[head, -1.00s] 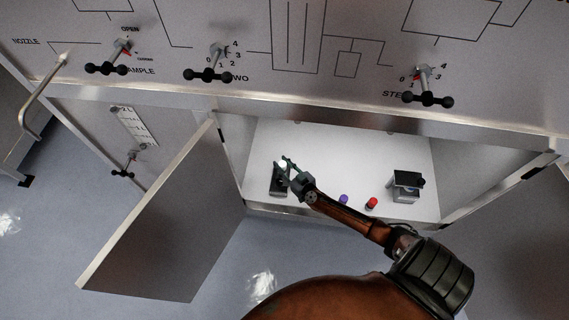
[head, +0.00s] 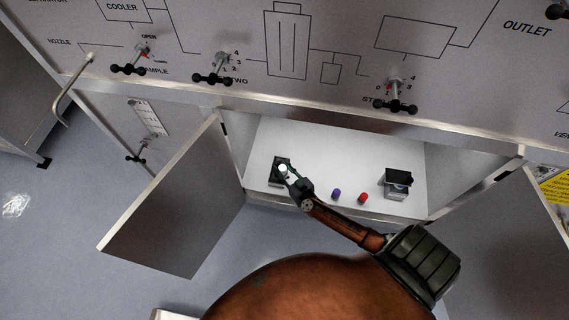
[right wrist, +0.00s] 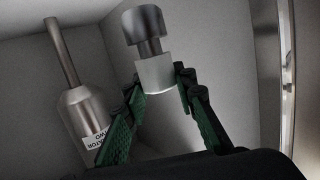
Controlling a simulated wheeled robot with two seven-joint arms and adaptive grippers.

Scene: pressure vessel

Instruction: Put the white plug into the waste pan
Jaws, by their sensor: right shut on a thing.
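The white plug (head: 284,168) is at the fingertips of my right gripper (head: 288,172), inside the open cabinet on the left part of its white floor. In the right wrist view, a pale cylinder (right wrist: 155,74) with a grey metal top sits between the green-padded fingers of my right gripper (right wrist: 160,84). The gripper is shut on the plug. A dark, flat, rectangular piece (head: 275,178) lies below and beside the plug; I cannot tell whether it is the waste pan, or whether the plug touches it. My left gripper is not in view.
A purple cap (head: 336,193), a red cap (head: 363,197) and a dark-topped grey box (head: 397,187) stand to the right on the cabinet floor. The open door (head: 165,205) is at the left. Valve handles line the panel above. A labelled metal bottle (right wrist: 82,112) shows in the wrist view.

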